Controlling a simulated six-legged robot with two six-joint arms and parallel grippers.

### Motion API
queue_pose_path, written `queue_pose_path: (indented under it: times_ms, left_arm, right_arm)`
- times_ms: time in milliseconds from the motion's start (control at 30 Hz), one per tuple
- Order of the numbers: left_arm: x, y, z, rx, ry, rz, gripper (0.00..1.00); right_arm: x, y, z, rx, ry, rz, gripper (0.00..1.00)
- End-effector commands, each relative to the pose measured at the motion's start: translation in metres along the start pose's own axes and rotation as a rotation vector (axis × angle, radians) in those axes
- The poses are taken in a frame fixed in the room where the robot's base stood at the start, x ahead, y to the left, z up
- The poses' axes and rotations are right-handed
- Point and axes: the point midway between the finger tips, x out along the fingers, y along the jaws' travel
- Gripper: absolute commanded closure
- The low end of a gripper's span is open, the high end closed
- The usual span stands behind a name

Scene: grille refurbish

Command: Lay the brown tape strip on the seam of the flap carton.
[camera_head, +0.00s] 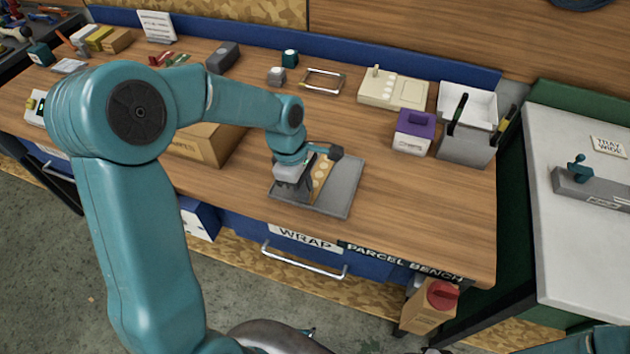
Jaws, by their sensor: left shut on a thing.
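My left gripper (308,178) is low over a grey tray (345,188) near the bench's front edge. It is shut on a narrow tan-brown piece with pale round spots, which looks like the brown tape strip (321,170). The jaws hide part of the strip, and I cannot tell whether it still touches the tray. A brown carton (205,145), which looks like the flap carton, stands left of the tray. My left arm hides much of its top, so its seam does not show clearly. My right gripper is not in view.
A purple-and-white box (413,132), a cream panel (393,90) and a grey bin (468,125) stand right and behind. A metal frame (324,81) and small blocks lie at the back. The wood right of the tray is clear.

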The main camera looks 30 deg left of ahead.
Motion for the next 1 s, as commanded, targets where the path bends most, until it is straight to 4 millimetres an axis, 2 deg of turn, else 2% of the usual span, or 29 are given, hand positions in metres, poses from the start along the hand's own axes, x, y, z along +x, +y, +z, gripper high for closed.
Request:
queue_pose_path:
  times_ms: [633,1000]
  left_arm:
    - [-0.013,0.000,0.003,0.000,0.000,0.001,1.00]
    - [-0.037,0.000,0.007,0.000,0.000,0.001,1.00]
  right_arm:
    - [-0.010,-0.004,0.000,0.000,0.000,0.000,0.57]
    - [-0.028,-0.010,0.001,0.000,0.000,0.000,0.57]
